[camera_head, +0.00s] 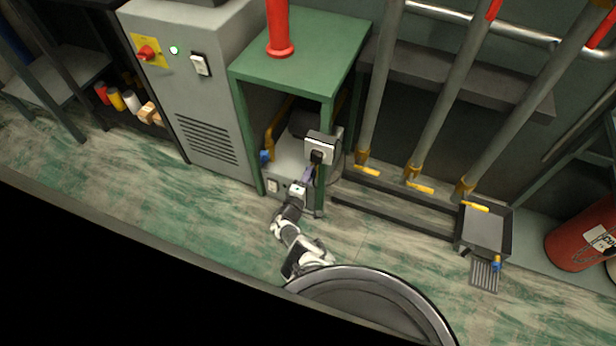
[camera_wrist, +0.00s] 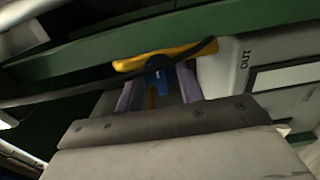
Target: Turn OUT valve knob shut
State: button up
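In the wrist view, the word OUT (camera_wrist: 245,58) is printed on the grey housing (camera_wrist: 222,72), right of a blue knob (camera_wrist: 158,76). The two purple fingers of my gripper (camera_wrist: 160,92) stand apart, one on each side of the blue knob as seen here. Gaps show between knob and fingers, and I cannot tell how deep the knob sits between them. In the head view, my gripper (camera_head: 307,175) reaches under the green table (camera_head: 305,45), at the front of the grey machine (camera_head: 285,172). The OUT knob is hidden there by my gripper.
A black hose (camera_wrist: 100,78) and a yellow bar (camera_wrist: 165,58) cross just beyond the fingertips. The table's green frame (camera_head: 326,150) stands close beside my gripper. Another blue knob (camera_head: 265,156) shows at the machine's left. A grey cabinet (camera_head: 200,100) stands left of the table.

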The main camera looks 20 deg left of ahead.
jog(key=c, duration=0.4)
jog(key=shift+c, duration=0.2)
jog(key=shift+n, duration=0.4)
jog(key=shift+w+n, duration=0.1)
jog(key=shift+n, duration=3.1)
jog(key=o, duration=1)
